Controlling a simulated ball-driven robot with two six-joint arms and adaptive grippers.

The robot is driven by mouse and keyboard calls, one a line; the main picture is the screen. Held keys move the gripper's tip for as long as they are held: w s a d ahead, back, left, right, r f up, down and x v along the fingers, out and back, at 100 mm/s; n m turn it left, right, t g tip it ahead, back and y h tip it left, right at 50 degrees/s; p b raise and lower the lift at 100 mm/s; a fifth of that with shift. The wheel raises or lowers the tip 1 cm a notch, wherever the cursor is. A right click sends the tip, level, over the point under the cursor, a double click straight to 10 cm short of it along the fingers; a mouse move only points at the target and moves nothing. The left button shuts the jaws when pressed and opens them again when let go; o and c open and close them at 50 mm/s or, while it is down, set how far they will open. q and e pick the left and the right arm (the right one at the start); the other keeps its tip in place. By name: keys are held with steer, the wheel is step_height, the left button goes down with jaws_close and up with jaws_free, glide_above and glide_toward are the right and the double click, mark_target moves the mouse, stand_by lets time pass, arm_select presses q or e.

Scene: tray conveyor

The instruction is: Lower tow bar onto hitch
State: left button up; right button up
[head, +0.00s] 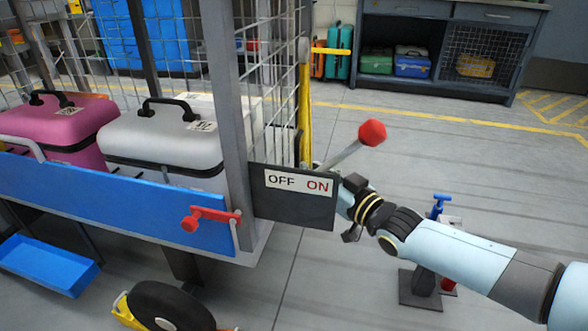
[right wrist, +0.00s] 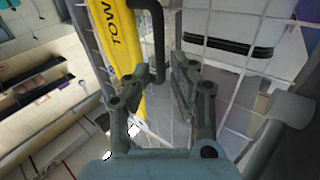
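The yellow tow bar (head: 305,115) stands upright at the cart's right end, partly hidden by the cart frame and switch panel. In the right wrist view the bar (right wrist: 128,60) bears the letters "TOW", with a black bent handle (right wrist: 156,35) beside it. My right gripper (right wrist: 160,70) is open, its fingers on either side of the handle's lower end; I cannot tell whether they touch it. In the head view its fingertips are hidden behind the panel. A floor post with a blue handle (head: 439,204) stands behind my right forearm; I cannot tell whether it is the hitch. My left gripper is not in view.
The mesh cart carries a pink case (head: 60,125) and a grey case (head: 165,140). An OFF/ON panel (head: 290,212), a red-knobbed lever (head: 372,132) and a red latch (head: 205,216) project from it. A shelf unit (head: 440,30) stands at the back; floor before it is clear.

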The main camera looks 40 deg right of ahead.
mark_target(299, 163)
steer(key=w, duration=0.1)
steer(key=w+b, duration=0.1)
steer(key=w, duration=0.2)
steer(key=shift+w+a+f+b, duration=0.15)
steer(key=shift+w+f+b, duration=0.15)
steer(key=shift+b, duration=0.1)
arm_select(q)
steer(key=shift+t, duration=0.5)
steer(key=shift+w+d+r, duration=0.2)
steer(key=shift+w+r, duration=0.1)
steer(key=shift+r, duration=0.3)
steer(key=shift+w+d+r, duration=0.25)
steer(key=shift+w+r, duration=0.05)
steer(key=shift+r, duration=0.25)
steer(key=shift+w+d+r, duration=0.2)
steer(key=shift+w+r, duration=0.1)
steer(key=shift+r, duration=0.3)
arm_select(e)
steer(key=shift+w+r, duration=0.2)
steer(key=shift+w, duration=0.55)
jaws_close()
steer(key=shift+f, duration=0.1)
